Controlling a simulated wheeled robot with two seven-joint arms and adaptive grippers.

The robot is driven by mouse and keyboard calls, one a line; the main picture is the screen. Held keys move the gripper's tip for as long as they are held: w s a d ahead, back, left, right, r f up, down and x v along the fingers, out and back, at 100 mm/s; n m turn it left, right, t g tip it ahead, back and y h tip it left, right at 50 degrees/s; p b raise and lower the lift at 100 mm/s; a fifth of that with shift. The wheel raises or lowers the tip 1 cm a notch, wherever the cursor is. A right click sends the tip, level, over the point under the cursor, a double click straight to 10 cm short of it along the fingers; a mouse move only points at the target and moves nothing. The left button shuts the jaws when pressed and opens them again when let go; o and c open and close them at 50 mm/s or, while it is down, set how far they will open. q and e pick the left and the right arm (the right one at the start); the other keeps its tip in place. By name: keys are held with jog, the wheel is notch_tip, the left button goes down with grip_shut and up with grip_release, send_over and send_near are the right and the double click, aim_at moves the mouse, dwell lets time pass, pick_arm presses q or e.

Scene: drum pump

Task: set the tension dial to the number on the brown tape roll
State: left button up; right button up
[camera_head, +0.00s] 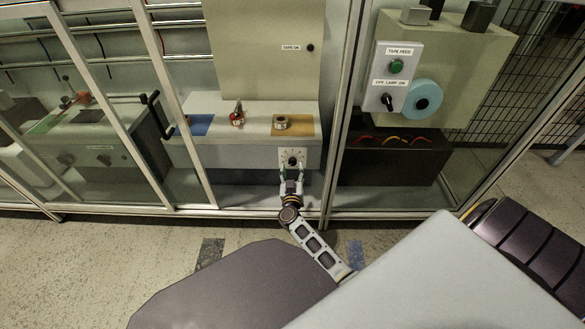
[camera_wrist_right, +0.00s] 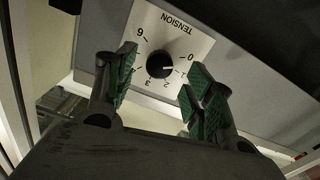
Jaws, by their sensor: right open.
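The tension dial (camera_wrist_right: 158,64) is a black knob on a white plate marked TENSION in the right wrist view. Its pale mark points right, near the 1. In the head view the dial (camera_head: 292,160) is on the front of the grey machine. My right gripper (camera_head: 292,172) is open just in front of it. In the wrist view its green-padded fingers (camera_wrist_right: 158,74) stand apart on either side of the dial, and I cannot tell whether they touch it. My left gripper is out of view.
A cabinet frame post (camera_head: 345,110) rises right of the dial.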

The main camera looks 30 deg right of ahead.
aim_at(293, 164)
jog(key=shift+b+x, duration=0.75)
jog(key=shift+x, duration=1.1)
jog(key=c, duration=1)
